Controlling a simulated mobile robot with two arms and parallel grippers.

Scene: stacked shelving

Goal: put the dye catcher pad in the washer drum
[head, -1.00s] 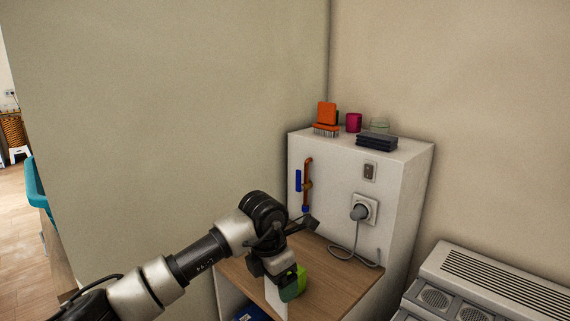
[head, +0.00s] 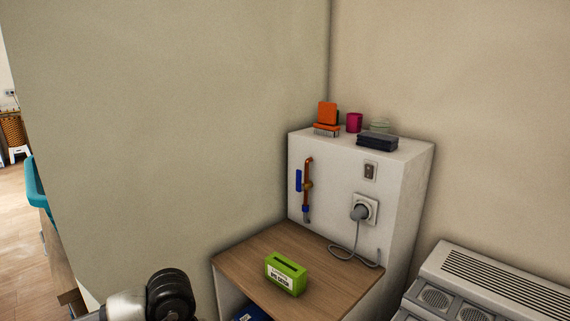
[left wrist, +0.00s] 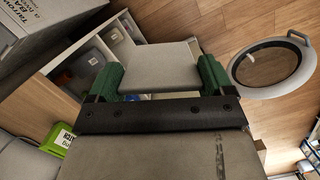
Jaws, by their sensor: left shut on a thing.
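A pale grey flat pad (left wrist: 160,55), which looks like the dye catcher pad, is between the green fingers of my left gripper (left wrist: 160,76) in the left wrist view. The gripper is shut on it. The head view shows only part of my left arm at the bottom left. A round washer door (left wrist: 270,66) with a white rim and dark glass stands open at the right of the wrist view. I cannot make out the drum. The green dye catcher box (head: 286,274), with a slot on top, sits on the wooden shelf. It also shows in the wrist view (left wrist: 58,141).
The wooden shelf top (head: 262,252) is otherwise clear. Behind it a white cabinet (head: 340,200) carries a pipe, socket and plug. An orange brush (head: 326,118), pink cup (head: 354,122) and dark folded stack (head: 377,142) sit on top. Open compartments with grey bins (left wrist: 76,71) show in the wrist view.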

